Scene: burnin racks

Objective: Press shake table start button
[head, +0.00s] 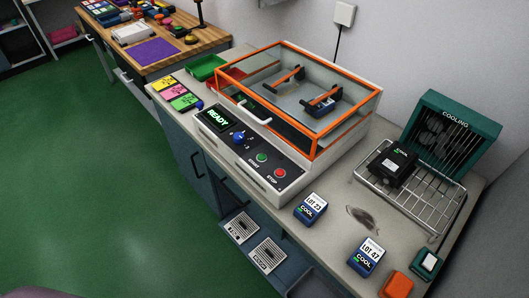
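The shake table (326,185) stands on the counter in the head view, with a clear, orange-framed lid (313,156) that looks closed. Inside are black clamps and a dark blue block (321,106). On its sloped front panel, the display (217,117) reads READY in green. A blue knob (239,138) sits beside it. The green start button (262,157), labelled START, is to the right of the knob. The red stop button (280,173), labelled STOP, is further right. Neither of my grippers shows in this view.
Blocks labelled LOT 23 (311,208) and LOT 47 (366,257) sit on the counter to the right. A wire rack (428,207) holds a black block (392,165) before a green COOLING unit (459,135). An orange block (396,285) is near the front right. Green floor lies open at left.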

